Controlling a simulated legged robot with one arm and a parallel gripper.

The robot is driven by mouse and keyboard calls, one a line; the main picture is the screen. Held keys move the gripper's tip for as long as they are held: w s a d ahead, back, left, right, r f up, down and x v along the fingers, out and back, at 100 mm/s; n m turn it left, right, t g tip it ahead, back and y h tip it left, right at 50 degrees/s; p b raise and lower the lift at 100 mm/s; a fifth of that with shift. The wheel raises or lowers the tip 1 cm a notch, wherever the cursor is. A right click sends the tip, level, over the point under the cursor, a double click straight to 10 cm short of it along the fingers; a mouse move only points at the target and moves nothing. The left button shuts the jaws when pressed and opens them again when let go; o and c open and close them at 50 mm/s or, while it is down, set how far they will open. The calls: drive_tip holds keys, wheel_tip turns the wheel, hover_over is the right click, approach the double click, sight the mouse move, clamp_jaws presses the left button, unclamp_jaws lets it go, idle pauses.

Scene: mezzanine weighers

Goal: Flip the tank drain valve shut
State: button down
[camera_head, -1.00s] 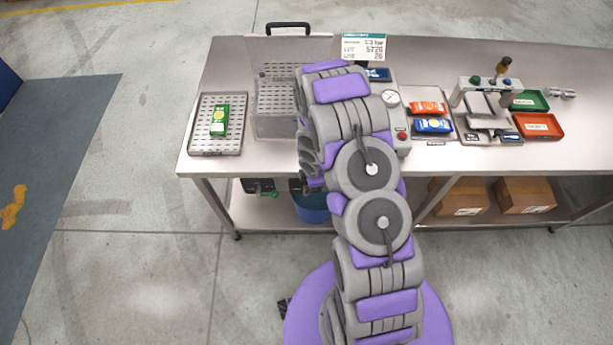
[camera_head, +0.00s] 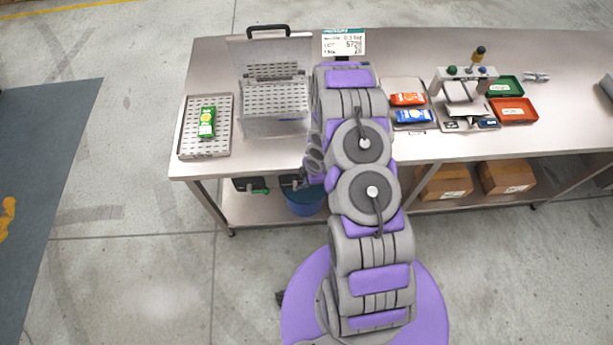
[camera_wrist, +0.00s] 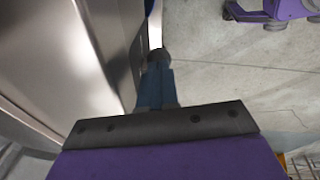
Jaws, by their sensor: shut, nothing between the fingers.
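A metal tank (camera_head: 262,127) with a perforated basket and raised lid stands on the bench, left of my arm. Below the bench edge, a small grey fitting (camera_head: 291,182) shows above a blue bucket (camera_head: 305,202); it may be the drain valve, but its handle and position are too small to tell. My gripper (camera_wrist: 155,62) shows in the wrist view, its dark fingers shut and empty. It points along a shiny metal face, close to its edge, with floor beyond. No valve can be made out there.
The steel bench (camera_head: 430,148) holds a perforated tray (camera_head: 190,142) with a green packet (camera_head: 207,122), and orange and blue packets right of my arm. Cardboard boxes (camera_head: 443,183) sit on the lower shelf. The floor in front is clear.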

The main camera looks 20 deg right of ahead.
drive_tip(key=shift+s+d+f+p, duration=0.15)
drive_tip(key=shift+s+d+f, duration=0.05)
drive_tip(key=shift+d+f, duration=0.3)
drive_tip(key=shift+s+d+f+p, duration=0.2)
drive_tip(key=shift+d+f, duration=0.15)
drive_tip(key=shift+d, duration=0.25)
drive_tip(key=shift+a+f, duration=0.1)
drive_tip(key=shift+w+a+f+b, duration=0.2)
drive_tip(key=shift+a+b, duration=0.1)
drive_tip(key=shift+a, duration=0.25)
drive_tip(key=shift+a+r, duration=0.1)
